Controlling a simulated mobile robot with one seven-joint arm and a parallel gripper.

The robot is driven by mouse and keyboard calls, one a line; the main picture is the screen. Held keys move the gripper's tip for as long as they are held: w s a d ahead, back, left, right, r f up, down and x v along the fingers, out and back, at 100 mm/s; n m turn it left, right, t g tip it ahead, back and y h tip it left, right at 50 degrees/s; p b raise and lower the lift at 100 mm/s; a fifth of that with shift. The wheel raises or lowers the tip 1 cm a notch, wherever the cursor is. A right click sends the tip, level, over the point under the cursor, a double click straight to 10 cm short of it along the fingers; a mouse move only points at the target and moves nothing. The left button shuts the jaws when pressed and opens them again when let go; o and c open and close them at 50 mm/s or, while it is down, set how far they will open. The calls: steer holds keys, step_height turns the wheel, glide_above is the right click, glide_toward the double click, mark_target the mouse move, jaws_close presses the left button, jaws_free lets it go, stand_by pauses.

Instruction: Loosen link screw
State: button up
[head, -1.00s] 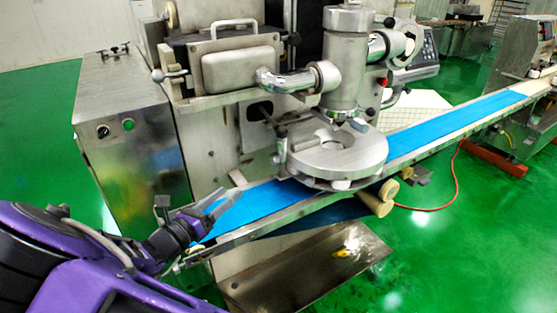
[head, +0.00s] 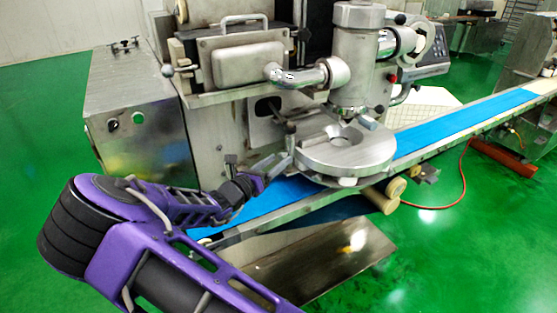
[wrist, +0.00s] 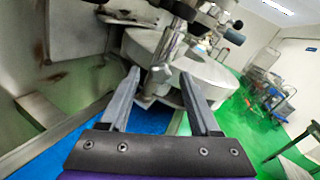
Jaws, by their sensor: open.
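The likely link screw (head: 291,138) is a short metal post with a dark knob at the left edge of the round disc of the encrusting machine. I cannot confirm that it is the named screw. In the wrist view a slanted metal post (wrist: 169,54) stands beyond and between my fingertips. My gripper (head: 281,163) is open and empty, just left of the disc (head: 345,150) and above the belt. The wrist view shows both grey fingers apart (wrist: 160,75). Contact with the post cannot be made out.
The blue conveyor belt (head: 265,202) runs under the disc toward the upper right. The vertical metal cylinder (head: 357,65) stands over the disc. A steel cabinet (head: 145,120) is at left. A metal tray (head: 320,262) lies below the belt.

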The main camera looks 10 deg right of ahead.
steer(key=shift+w+d, duration=0.4)
jaws_close()
